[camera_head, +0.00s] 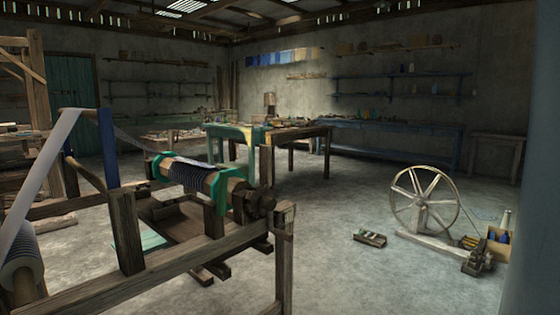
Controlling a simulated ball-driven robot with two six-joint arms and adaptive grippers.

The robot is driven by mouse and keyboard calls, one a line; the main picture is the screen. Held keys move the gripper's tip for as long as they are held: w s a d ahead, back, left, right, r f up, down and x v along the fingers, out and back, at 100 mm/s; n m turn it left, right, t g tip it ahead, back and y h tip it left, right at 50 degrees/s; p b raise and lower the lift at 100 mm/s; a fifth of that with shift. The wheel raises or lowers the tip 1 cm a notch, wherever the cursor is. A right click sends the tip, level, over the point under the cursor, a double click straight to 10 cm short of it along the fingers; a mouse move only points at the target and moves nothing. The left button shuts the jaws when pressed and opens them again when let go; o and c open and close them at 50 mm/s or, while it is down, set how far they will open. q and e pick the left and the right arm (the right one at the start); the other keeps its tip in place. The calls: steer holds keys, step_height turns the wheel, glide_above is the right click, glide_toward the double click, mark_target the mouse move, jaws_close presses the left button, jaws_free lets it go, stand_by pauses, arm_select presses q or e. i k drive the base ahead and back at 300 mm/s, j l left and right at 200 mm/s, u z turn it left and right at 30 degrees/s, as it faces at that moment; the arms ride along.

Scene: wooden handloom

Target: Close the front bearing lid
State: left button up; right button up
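The wooden handloom (150,268) fills the left and lower left of the head view. Its front roller (190,174) carries dark striped cloth and lies across the frame. Green bearing parts sit around the roller's near right end (228,187) and at its far left end (156,168). A dark toothed or knobbed wheel (262,200) is at the near end beside the green part. I cannot make out which piece is the front bearing lid, or whether it stands open or shut. Neither of my grippers is in view.
A wooden post (284,250) stands at the loom's near right corner. A spinning wheel (424,200) and a small crate (498,245) are on the right. A small box (370,238) lies on the floor. A cluttered table (300,132) stands behind. The middle floor is mostly free.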

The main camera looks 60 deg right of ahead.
mark_target(266, 153)
steer(key=l, duration=0.6)
steer(key=k+l, duration=0.1)
steer(key=l, duration=0.45)
steer(key=l+u, duration=0.1)
steer(key=l, duration=0.5)
steer(key=k+l, duration=0.15)
steer(key=l, duration=1)
steer(key=k+l+u, duration=0.1)
steer(key=l, duration=0.45)
steer(key=k+l, duration=0.15)
steer(key=l, duration=0.4)
steer(key=k+l, duration=0.1)
steer(key=l, duration=0.5)
